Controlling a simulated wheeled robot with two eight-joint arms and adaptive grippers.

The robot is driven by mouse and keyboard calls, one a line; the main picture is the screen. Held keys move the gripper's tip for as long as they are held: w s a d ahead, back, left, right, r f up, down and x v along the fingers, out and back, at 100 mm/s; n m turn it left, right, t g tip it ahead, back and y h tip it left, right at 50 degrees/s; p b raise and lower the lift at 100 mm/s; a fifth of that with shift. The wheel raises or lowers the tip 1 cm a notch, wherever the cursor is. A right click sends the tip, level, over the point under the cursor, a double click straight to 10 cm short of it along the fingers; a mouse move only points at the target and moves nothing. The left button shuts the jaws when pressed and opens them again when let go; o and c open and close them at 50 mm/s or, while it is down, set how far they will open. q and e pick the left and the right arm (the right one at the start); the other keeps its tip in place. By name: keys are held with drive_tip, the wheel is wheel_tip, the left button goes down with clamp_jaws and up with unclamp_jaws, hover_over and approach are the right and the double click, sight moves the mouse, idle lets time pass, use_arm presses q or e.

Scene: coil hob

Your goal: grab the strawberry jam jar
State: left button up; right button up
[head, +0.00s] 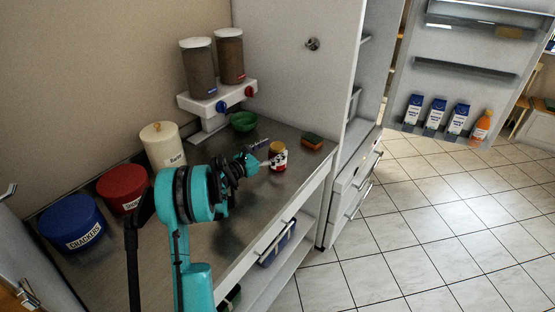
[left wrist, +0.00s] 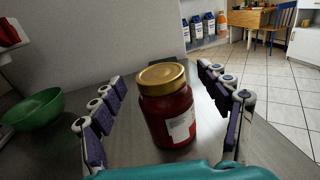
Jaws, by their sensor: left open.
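The strawberry jam jar (head: 278,156) is a red jar with a gold lid, standing upright on the metal counter. In the left wrist view the jar (left wrist: 167,108) stands between the spread fingers, its white label facing the lower right. My left gripper (head: 259,157) is open, and its fingers reach to the jar from the left. In the left wrist view the left gripper (left wrist: 161,92) shows its purple-padded fingers on both sides of the jar, apart from it. My right gripper is in neither view.
A cereal dispenser (head: 217,100), a cream canister (head: 163,146), a red canister (head: 122,187) and a blue crackers canister (head: 72,222) line the wall. The counter's front edge (head: 277,222) lies close by.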

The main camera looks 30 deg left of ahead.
use_arm(q)
drive_tip(key=shift+x, duration=1.2)
clamp_jaws()
drive_tip(key=shift+r, duration=0.15)
